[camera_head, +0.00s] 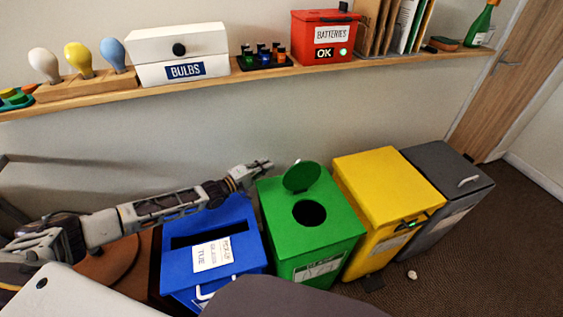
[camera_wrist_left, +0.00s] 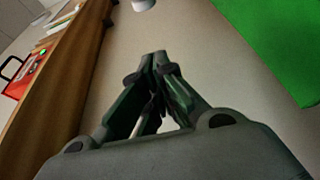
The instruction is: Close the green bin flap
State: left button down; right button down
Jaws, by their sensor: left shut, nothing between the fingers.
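The green bin (camera_head: 332,240) stands on the floor between the blue and yellow bins. Its round flap (camera_head: 301,176) is open, raised behind the round dark hole (camera_head: 309,213) in the bin's top. My left gripper (camera_head: 268,165) is shut and empty, just behind and to the left of the raised flap, apart from it. In the left wrist view the shut fingers (camera_wrist_left: 158,58) point away from me, with a green surface (camera_wrist_left: 275,45) at the upper right. My right gripper is not in view.
The blue bin (camera_head: 250,245) is below my left arm; the yellow bin (camera_head: 372,170) and grey bin (camera_head: 425,165) stand to the right. Above, a wooden shelf (camera_head: 215,82) carries a white bulb box (camera_head: 178,42), a red battery box (camera_head: 310,35) and bulbs.

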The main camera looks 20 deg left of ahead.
aim_at(300, 174)
pick_arm(q)
jog(key=shift+w+d, duration=0.1)
